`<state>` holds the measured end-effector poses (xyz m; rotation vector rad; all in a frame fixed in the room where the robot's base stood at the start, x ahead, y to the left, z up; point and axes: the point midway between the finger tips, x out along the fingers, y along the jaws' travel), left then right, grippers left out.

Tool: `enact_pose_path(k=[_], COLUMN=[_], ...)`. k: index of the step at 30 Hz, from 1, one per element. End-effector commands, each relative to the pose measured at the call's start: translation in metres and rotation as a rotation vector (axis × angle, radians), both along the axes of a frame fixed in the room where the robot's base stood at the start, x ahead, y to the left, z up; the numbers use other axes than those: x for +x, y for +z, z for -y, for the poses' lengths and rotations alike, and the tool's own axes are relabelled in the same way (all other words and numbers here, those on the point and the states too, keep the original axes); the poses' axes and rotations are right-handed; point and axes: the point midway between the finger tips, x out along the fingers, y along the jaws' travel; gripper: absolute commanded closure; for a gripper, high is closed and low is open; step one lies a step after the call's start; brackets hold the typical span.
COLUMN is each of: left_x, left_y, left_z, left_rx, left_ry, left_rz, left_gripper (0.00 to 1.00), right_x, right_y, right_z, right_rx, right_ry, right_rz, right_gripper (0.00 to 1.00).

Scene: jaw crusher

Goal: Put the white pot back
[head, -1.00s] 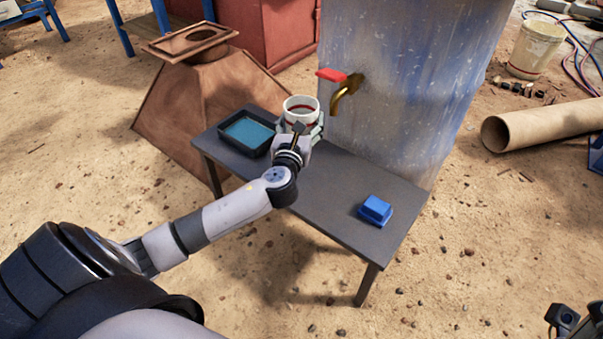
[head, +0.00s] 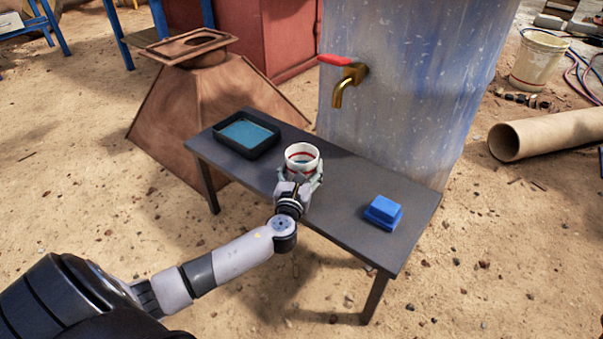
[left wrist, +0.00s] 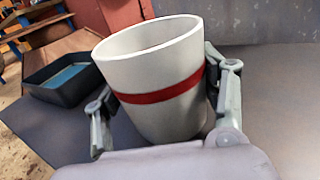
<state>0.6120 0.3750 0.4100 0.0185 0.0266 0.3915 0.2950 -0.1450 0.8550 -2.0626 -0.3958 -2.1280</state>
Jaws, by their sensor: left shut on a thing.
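The white pot (head: 301,155) with a red band is between the fingers of my left gripper (head: 299,180), near the middle of the dark table (head: 340,200). In the left wrist view the white pot (left wrist: 155,75) is upright, its open top facing up, with a finger of my left gripper (left wrist: 165,115) on each side. My left gripper is shut on it. The pot's base is low over the table top; I cannot tell whether it touches. My right gripper does not show.
A black tray (head: 219,142) with blue-green liquid stands on the table's left end; it also shows in the left wrist view (left wrist: 50,99). A blue block (head: 383,211) lies at the right. A brass tap (head: 345,88) with a red handle sticks out of the tank (head: 420,100) behind.

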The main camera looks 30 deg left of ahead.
Motion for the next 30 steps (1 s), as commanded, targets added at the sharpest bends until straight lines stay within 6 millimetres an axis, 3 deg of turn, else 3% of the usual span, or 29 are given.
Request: enact_pose_path(k=[11,12,20,30], left_x=[0.0003,0.0001,0.0001,0.0001], left_y=[-0.0027,-0.0023,-0.0023,0.0000], left_z=[-0.0002,-0.0002,-0.0002,-0.0003], left_rx=[0.001,0.000,0.000,0.000], left_ry=[0.000,0.000,0.000,0.000], left_rz=[0.003,0.001,0.001,0.001], left_gripper=[0.75,0.31,0.14,0.14], right_x=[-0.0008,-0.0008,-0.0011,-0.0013], right_y=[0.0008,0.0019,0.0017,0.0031], right_z=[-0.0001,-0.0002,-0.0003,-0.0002], right_rx=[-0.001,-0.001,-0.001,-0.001], right_ry=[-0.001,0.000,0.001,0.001], right_rz=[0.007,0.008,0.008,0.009], right_gripper=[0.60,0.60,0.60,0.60])
